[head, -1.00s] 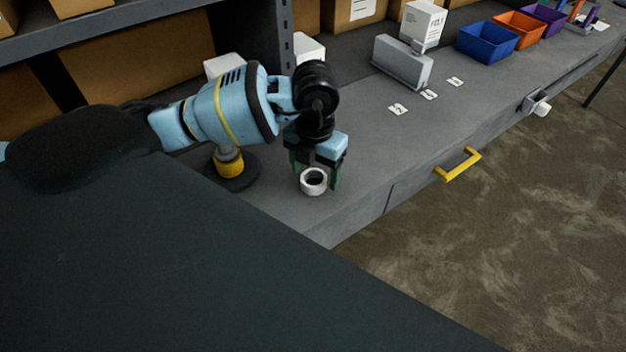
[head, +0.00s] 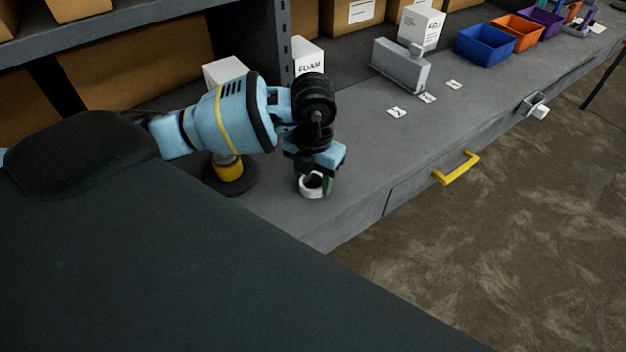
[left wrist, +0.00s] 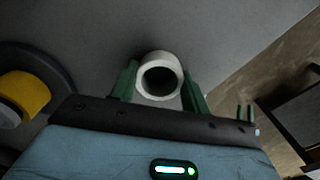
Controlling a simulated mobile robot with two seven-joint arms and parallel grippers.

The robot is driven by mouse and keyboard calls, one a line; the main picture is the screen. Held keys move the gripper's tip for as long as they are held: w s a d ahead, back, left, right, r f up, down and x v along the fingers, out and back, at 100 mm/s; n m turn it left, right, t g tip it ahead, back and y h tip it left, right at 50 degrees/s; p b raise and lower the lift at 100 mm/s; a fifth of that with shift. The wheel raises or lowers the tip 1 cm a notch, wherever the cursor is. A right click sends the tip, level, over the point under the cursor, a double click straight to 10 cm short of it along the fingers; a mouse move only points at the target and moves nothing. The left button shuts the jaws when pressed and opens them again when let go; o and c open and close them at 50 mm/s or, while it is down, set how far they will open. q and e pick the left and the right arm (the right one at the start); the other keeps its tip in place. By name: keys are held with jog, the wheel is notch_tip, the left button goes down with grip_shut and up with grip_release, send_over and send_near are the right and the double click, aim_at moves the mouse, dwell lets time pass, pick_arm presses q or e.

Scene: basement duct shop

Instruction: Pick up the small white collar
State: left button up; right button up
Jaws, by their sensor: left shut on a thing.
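The small white collar (head: 310,189) is a short ring on the grey bench, near its front edge. In the left wrist view the collar (left wrist: 160,58) shows its round dark opening between two green fingers. My left gripper (head: 313,184) points down at the collar and is shut on it. In the left wrist view the gripper (left wrist: 160,88) has a finger on each side of the collar. I cannot tell whether the collar is clear of the bench top. My right gripper is not in view.
A yellow and dark round-based thing (head: 230,170) stands just left of my gripper, also in the left wrist view (left wrist: 25,92). White boxes (head: 308,58), a grey metal block (head: 400,66) and blue (head: 486,44) and orange (head: 518,30) bins stand farther along. A yellow handle (head: 457,167) sticks out of the bench front.

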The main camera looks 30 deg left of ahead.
pick_arm(q)
jog(key=shift+r, duration=0.1)
